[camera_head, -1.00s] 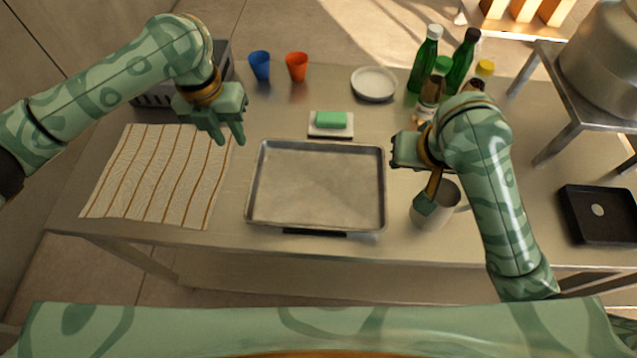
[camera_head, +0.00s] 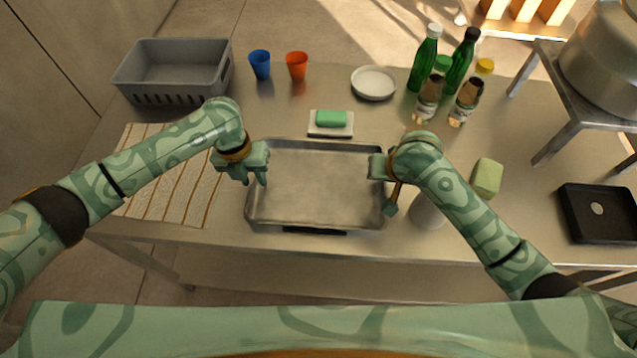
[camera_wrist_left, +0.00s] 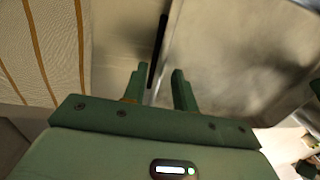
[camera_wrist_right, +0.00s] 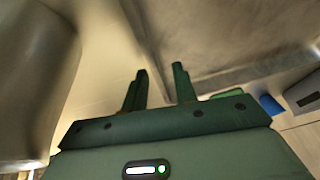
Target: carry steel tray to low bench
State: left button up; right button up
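The steel tray (camera_head: 315,190) lies flat on the steel table, a shallow rectangle with a raised rim. My left gripper (camera_head: 253,182) is at the tray's left rim, fingers apart. In the left wrist view the open fingers (camera_wrist_left: 157,78) point at the tray's edge, beside a dark strip. My right gripper (camera_head: 382,190) is at the tray's right rim. In the right wrist view its fingers (camera_wrist_right: 160,75) are apart, close to the tray's edge (camera_wrist_right: 240,75). Contact with the rim cannot be told on either side. I cannot make out which surface is the low bench.
A metal mug (camera_head: 428,212) stands close to my right gripper, partly hidden. A striped cloth (camera_head: 150,205) lies left of the tray, a green sponge on a dish (camera_head: 330,130) behind it. Bottles (camera_head: 425,60), a grey crate (camera_head: 175,75) and a black tray (camera_head: 600,212) stand around.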

jog(key=shift+f, duration=0.1)
pick_arm(q)
grip_shut()
pick_arm(e)
grip_shut()
dwell(1.2)
